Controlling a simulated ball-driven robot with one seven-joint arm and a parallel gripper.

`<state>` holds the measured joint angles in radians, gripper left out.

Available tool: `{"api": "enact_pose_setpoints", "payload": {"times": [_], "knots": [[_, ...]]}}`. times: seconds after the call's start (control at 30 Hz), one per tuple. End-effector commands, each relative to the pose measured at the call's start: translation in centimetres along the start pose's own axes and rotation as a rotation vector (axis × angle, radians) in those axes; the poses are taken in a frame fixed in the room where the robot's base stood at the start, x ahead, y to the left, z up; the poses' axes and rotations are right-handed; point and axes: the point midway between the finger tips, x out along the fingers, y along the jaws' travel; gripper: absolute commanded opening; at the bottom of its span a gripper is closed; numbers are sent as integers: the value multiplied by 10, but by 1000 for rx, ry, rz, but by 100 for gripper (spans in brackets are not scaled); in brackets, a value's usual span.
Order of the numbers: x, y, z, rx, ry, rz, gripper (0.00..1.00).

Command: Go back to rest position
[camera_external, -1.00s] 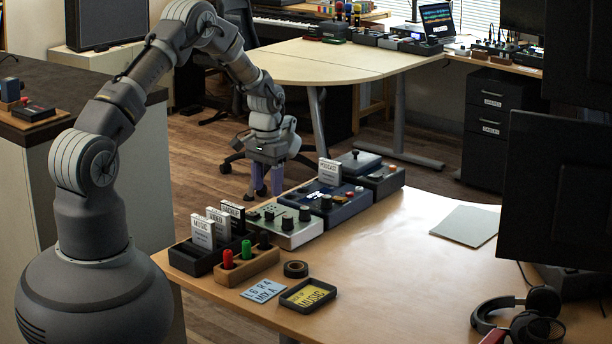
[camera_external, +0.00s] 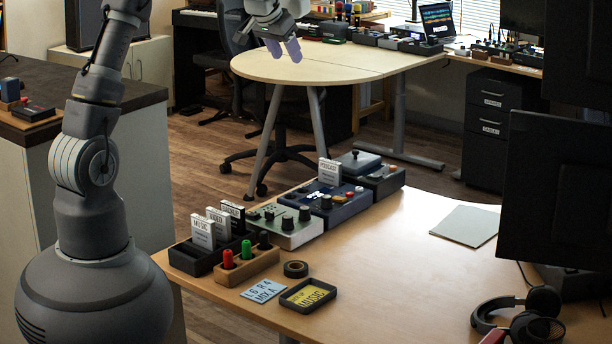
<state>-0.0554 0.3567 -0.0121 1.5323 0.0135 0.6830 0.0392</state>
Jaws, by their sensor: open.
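My gripper (camera_external: 284,50) is high at the top of the external view, in front of the round end of the far table. Its purple fingers point down with a gap between them, and nothing shows between them. My arm rises from its base at the left and leaves the picture at the top, so its upper links are hidden. Below, on the near wooden desk (camera_external: 400,265), stand a dark holder (camera_external: 190,258) with labelled cards, a grey mixer (camera_external: 285,228) and a blue device (camera_external: 335,205) with a podcast card (camera_external: 330,172) upright by it. My gripper is well clear of them.
A wooden block (camera_external: 245,266) with coloured plugs, a tape roll (camera_external: 295,269), a black tray (camera_external: 308,295) and headphones (camera_external: 530,315) lie on the near desk. A dark monitor (camera_external: 555,190) stands at the right. The far table (camera_external: 300,68) lies behind my gripper.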

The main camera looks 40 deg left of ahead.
Motion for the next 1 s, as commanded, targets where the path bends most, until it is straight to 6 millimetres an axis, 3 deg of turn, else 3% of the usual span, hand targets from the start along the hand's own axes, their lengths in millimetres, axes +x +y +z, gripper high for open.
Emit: {"api": "enact_pose_setpoints", "payload": {"times": [0.03, 0.2, 0.3, 0.43, 0.5, 0.6, 1.0], "knots": [[-46, 2, -19, 0, 90, -1, 51], [-198, 10, -56, -7, 374, 3, 51], [-281, 13, -58, -11, 523, 8, 51], [-363, 15, -50, -16, 670, 16, 51], [-391, 16, -44, -18, 721, 20, 51], [-413, 16, -39, -20, 762, 23, 51], [-419, 16, -38, -21, 774, 24, 51]]}}
